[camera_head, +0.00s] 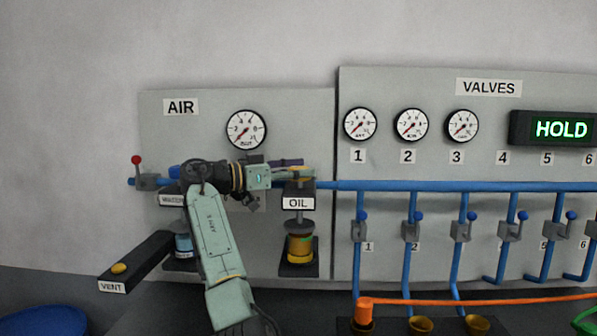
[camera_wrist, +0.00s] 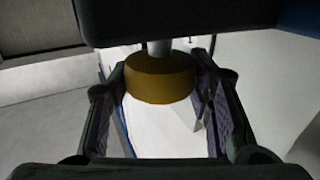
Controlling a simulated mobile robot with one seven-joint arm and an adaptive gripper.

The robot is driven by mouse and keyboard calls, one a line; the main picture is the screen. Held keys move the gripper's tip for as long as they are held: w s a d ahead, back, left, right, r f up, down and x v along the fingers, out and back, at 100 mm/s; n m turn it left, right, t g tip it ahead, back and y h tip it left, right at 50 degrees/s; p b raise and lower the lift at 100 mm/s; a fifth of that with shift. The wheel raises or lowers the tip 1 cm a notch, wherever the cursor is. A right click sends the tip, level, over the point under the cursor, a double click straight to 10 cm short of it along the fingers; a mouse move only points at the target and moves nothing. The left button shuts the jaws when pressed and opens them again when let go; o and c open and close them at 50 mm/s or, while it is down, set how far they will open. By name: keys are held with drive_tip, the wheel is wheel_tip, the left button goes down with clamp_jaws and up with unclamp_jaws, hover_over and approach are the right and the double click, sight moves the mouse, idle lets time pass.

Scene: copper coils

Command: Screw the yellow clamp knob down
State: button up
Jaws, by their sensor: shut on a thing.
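The yellow clamp knob (camera_wrist: 160,78) is a squat, brownish-yellow disc on a pale grey stem in the wrist view. My gripper (camera_wrist: 162,92) has one dark finger with a purple pad on each side of it and is shut on it. In the head view my gripper (camera_head: 292,170) reaches from the left to the top of the OIL unit (camera_head: 298,201). Only a small yellow part of the knob shows there. Below the OIL label stands an amber bowl (camera_head: 299,246) on a dark bracket. How far the knob is screwed down I cannot tell.
A blue pipe (camera_head: 430,186) runs right from the OIL unit. A red-knobbed lever (camera_head: 136,160) and a black VENT box with a yellow button (camera_head: 119,268) are at the left. An air gauge (camera_head: 246,129) is above my arm. The HOLD display (camera_head: 560,129) is lit green.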

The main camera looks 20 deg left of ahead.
idle(0.6)
drive_tip(key=o, duration=1.2)
drive_tip(key=shift+d, duration=0.1)
drive_tip(key=v, duration=1.2)
